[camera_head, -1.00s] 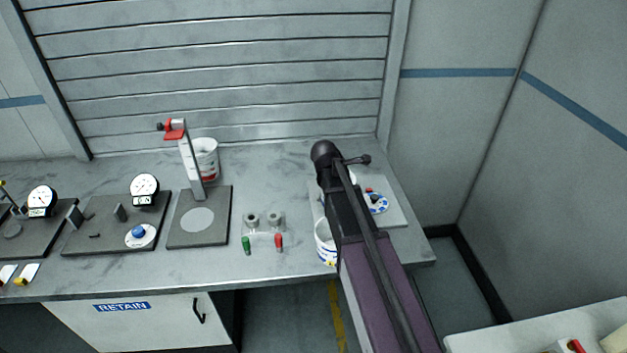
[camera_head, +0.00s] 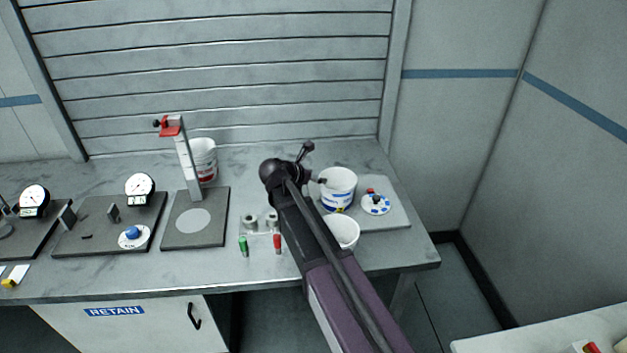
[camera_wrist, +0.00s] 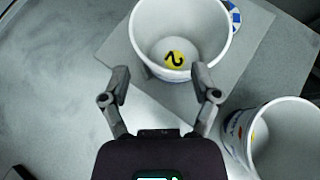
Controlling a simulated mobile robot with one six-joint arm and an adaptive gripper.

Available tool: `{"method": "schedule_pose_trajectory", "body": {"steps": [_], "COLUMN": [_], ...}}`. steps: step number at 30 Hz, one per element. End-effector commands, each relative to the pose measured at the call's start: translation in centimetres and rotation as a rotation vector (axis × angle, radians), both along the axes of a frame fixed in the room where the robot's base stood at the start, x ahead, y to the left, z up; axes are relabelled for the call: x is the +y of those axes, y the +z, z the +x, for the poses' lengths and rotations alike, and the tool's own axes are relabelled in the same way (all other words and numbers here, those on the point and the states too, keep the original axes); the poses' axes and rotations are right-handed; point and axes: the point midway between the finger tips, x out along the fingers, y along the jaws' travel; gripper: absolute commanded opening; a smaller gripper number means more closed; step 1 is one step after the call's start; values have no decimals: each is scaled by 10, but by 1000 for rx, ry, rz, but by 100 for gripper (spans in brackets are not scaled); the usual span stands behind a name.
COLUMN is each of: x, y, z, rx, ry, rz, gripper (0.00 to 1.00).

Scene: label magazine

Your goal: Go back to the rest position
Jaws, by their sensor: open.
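My gripper (camera_wrist: 160,84) is open and empty in the wrist view. Its two fingers are spread near the rim of a white tub (camera_wrist: 181,60) with a yellow disc marked 2 (camera_wrist: 178,59) inside. I cannot tell whether a finger touches the rim. In the head view this tub (camera_head: 339,189) stands on a grey plate (camera_head: 394,214) at the right of the bench. My arm (camera_head: 318,245) reaches up over the bench front, and the gripper's fingers are mostly hidden there. A second white tub (camera_head: 343,233) stands closer to the front edge, partly behind my arm; the wrist view also shows it (camera_wrist: 275,140).
A blue-dotted white disc (camera_head: 376,204) lies on the plate. Left are a stand with a red clamp (camera_head: 188,160), another white bucket (camera_head: 203,160), dial gauges (camera_head: 140,189), and green (camera_head: 243,246) and red (camera_head: 277,244) pieces. A slatted shutter (camera_head: 220,70) closes the back.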

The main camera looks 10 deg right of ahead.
Motion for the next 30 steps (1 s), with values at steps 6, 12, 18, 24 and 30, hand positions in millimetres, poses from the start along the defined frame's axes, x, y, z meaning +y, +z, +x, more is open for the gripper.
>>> {"method": "schedule_pose_trajectory", "body": {"steps": [6, 12, 18, 24, 30], "x": [6, 6, 5, 5, 5], "y": [0, 1, 1, 9, 35], "z": [0, 0, 0, 0, 0], "rx": [10, 10, 10, 10, 10], "ry": [21, 21, 20, 20, 20], "rz": [-31, -31, -30, -30, -30], "gripper": [79, 79, 79, 79, 79]}}
